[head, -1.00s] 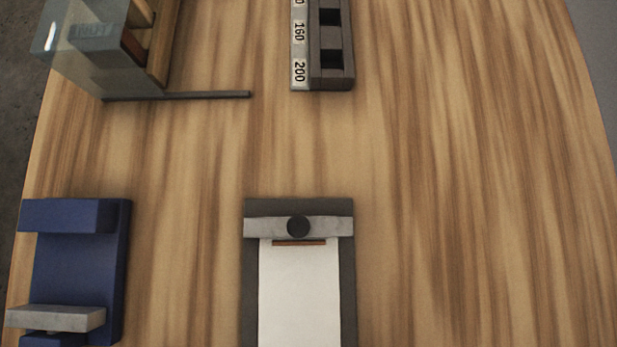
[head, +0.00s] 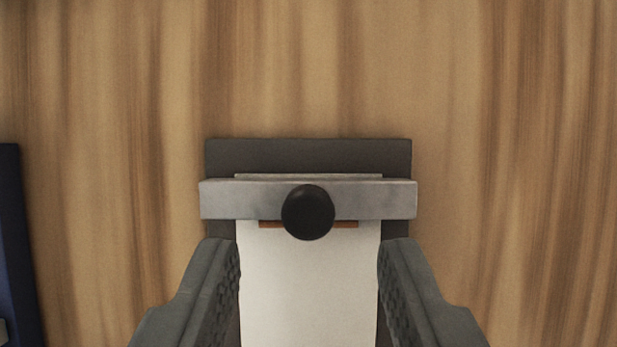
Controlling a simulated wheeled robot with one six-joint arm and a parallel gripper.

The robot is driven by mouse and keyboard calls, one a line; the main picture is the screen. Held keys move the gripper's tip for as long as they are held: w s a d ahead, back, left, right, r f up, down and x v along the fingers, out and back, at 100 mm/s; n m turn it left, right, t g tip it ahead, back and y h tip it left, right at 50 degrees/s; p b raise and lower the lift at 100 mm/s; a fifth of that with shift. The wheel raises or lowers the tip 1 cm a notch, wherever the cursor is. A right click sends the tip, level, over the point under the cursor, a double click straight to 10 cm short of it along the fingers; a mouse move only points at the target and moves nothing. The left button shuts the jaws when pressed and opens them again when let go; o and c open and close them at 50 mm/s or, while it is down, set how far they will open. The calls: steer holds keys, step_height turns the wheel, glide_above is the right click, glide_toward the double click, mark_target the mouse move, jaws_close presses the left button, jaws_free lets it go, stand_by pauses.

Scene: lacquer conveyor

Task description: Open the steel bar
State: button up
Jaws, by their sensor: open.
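The steel bar (head: 240,199) is a light grey bar lying across the top of a dark board (head: 308,153). A round black knob (head: 308,212) stands at the middle of the bar. A white sheet (head: 310,290) lies on the board and passes under the bar. A thin brown strip (head: 345,224) shows just below the bar. My gripper (head: 309,250) is open and empty. Its two fingers are spread on either side of the sheet, with the tips just below the bar in the picture. The knob lies between them, a little farther up. I see no contact.
The wooden table (head: 500,100) is bare above the board and to its right. Part of a dark blue object (head: 15,250) shows at the left edge.

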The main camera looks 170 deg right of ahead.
mark_target(308, 204)
steer(key=shift+x, duration=1.35)
jaws_close()
